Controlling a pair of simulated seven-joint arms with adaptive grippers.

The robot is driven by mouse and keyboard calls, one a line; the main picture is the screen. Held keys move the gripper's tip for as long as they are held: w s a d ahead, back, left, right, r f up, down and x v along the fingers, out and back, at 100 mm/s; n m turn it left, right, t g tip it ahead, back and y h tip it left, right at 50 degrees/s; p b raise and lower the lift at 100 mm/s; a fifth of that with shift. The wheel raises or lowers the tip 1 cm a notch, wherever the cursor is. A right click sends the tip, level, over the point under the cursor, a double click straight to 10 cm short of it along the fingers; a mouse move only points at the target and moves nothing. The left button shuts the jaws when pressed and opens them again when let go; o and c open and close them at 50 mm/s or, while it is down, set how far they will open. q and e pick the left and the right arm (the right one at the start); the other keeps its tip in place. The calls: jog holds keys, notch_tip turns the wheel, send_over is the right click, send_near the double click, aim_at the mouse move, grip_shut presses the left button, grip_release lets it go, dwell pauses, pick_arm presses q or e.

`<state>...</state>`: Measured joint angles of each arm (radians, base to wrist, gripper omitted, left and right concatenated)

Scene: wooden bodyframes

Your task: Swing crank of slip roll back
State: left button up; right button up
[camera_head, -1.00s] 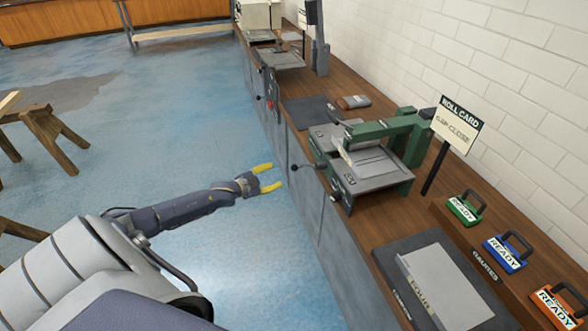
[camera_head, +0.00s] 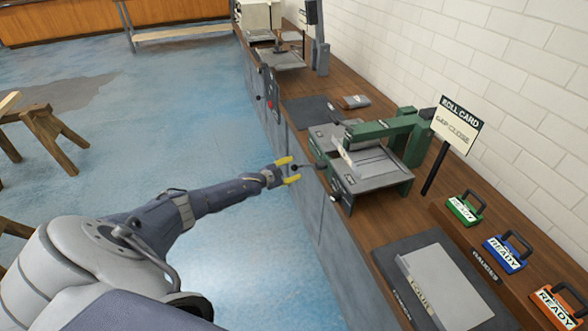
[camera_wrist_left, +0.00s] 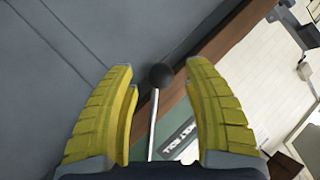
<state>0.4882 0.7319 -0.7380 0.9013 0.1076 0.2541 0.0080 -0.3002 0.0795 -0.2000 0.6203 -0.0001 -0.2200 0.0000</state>
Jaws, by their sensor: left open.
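The slip roll (camera_head: 372,160), a green and grey machine, stands on the wooden bench. Its crank is a thin rod with a black ball knob (camera_head: 294,168), sticking out over the bench's front edge toward my left gripper (camera_head: 292,170). In the left wrist view the black knob (camera_wrist_left: 160,75) and its bright metal rod (camera_wrist_left: 153,125) lie between the two yellow fingers of my left gripper (camera_wrist_left: 160,100). The fingers are open, with a visible gap on both sides of the rod. My right gripper is not in view.
A roll card sign (camera_head: 452,125) stands behind the slip roll. Green (camera_head: 465,208), blue (camera_head: 505,253) and orange (camera_head: 558,305) tagged blocks sit along the bench's right side. A grey plate (camera_head: 445,285) lies nearer. The blue floor left of the bench is clear near the gripper.

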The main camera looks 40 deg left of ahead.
pick_arm(q)
jog(key=shift+x, duration=0.8)
jog(key=shift+c, duration=0.4)
grip_shut()
